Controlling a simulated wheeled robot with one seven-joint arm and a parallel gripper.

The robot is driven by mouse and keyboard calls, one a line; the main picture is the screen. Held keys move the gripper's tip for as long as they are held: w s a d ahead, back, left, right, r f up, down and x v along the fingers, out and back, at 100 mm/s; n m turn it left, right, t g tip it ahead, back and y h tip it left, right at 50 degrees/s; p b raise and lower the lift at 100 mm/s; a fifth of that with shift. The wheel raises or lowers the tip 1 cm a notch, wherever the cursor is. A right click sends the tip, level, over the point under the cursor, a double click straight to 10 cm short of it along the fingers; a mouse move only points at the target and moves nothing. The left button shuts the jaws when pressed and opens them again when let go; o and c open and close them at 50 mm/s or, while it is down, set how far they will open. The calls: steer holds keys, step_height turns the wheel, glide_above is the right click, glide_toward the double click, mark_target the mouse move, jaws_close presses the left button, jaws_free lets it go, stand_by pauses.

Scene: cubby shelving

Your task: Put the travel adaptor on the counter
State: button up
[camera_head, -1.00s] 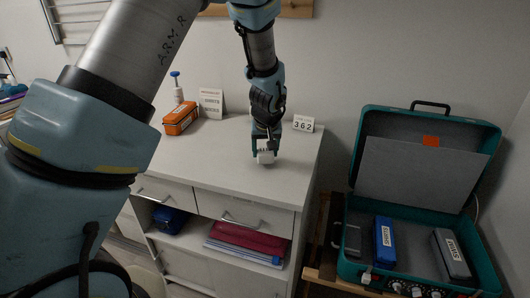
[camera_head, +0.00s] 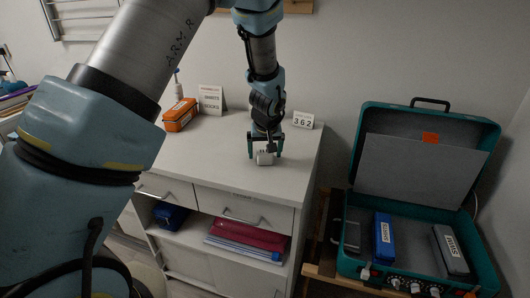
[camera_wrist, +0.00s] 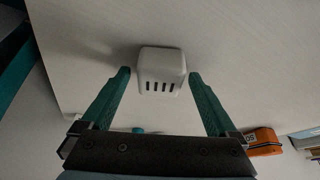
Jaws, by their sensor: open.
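The travel adaptor (camera_head: 265,158) is a small white block with dark slots. It rests on the white counter top (camera_head: 220,160) near its front right part. It also shows in the wrist view (camera_wrist: 161,70), between and just beyond the fingertips. My gripper (camera_head: 264,154) is open around the adaptor, with a finger on each side. In the wrist view my gripper (camera_wrist: 160,74) shows clear gaps between both teal fingers and the adaptor.
An orange box (camera_head: 180,114), a white sign (camera_head: 211,100) and a "362" block (camera_head: 303,120) stand along the back of the counter. An open teal case (camera_head: 350,268) stands to the right, lower than the counter. The counter's front middle is clear.

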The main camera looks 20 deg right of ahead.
steer(key=b+v, duration=0.2)
steer(key=v, duration=1)
steer(key=shift+r, duration=0.15)
steer(key=s+a+f+n+g, duration=0.1)
steer(key=s+a, duration=0.2)
steer(key=a, duration=1.4)
steer(key=s+a+f+n+g+y, duration=0.1)
steer(key=s+a+n, duration=0.1)
steer(key=a, duration=1.6)
steer(key=shift+s+f+g, duration=0.25)
steer(key=shift+s+g, duration=0.05)
steer(key=shift+s, duration=0.55)
